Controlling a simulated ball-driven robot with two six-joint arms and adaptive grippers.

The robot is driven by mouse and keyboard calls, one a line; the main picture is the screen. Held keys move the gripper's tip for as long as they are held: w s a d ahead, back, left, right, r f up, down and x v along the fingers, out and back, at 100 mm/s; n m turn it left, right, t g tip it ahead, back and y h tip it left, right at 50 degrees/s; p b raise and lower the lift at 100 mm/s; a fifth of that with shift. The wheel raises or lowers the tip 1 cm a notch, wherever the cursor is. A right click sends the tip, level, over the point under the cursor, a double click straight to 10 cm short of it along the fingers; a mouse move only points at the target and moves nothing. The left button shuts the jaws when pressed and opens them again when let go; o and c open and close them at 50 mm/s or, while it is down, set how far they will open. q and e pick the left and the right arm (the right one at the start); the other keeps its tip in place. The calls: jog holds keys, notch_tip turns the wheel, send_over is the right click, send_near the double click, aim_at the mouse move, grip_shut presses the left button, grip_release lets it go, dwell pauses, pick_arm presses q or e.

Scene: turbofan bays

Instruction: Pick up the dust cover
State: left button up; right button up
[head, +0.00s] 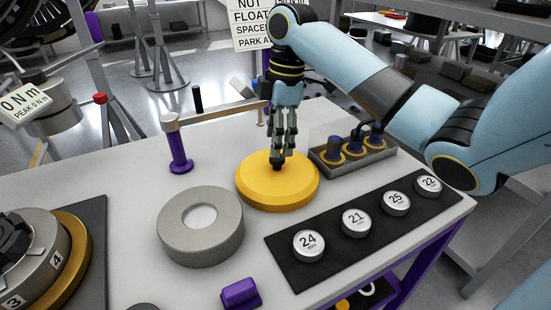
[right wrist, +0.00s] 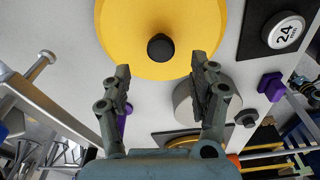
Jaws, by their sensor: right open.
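The dust cover (head: 255,189) is a round yellow disc lying flat on the light grey tabletop, with a small black knob (right wrist: 161,47) at its centre. My right gripper (head: 281,152) points down over the middle of the cover and partly hides the knob in the head view. In the right wrist view my right gripper (right wrist: 160,68) has its two fingers apart, with nothing between them. The knob shows just beyond the fingertips, midway between the two fingers. My left gripper is not in view.
A grey ring (head: 178,239) lies left of the cover. A black mat (head: 280,247) with several numbered round pieces lies to the right. A grey tray (head: 378,160) with yellow-collared parts is close behind right. A purple post (head: 180,150) stands behind left, near a rail.

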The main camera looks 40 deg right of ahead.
aim_at(277, 169)
jog(key=shift+f, duration=0.4)
notch_tip(277, 169, down, 4)
jog(key=shift+s+f+p, duration=0.15)
jog(key=shift+f+p, duration=0.1)
jog(key=shift+p, duration=0.05)
jog(key=shift+f, duration=0.25)
jog(key=shift+c, duration=0.8)
jog(key=c, duration=0.4)
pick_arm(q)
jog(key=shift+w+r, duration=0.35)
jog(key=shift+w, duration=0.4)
pick_arm(e)
grip_shut()
